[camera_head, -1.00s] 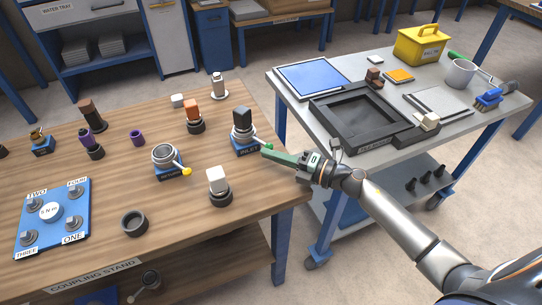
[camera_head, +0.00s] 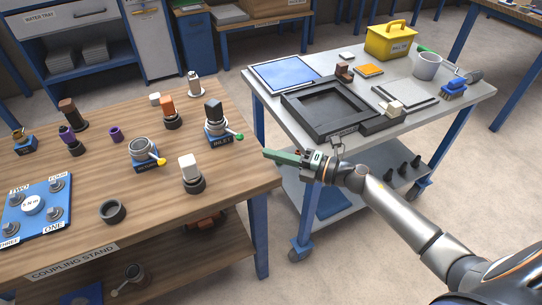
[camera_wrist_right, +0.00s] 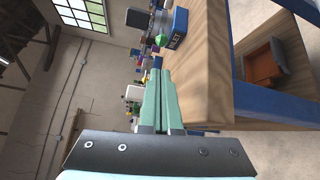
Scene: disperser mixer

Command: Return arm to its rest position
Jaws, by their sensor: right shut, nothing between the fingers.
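My right gripper (camera_head: 283,156) has green fingers, and its arm comes in from the lower right. It is near the right edge of the wooden coupling stand table (camera_head: 115,222). It is shut and empty, apart from the inlet valve (camera_head: 217,131) with its green-tipped handle. In the right wrist view the shut fingers (camera_wrist_right: 162,85) point toward the table's edge, and the inlet block with its green knob (camera_wrist_right: 164,38) lies beyond them. My left gripper does not show.
Several couplings and a blue plate (camera_head: 61,207) stand on the wooden table. Floor shows between table and cart.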

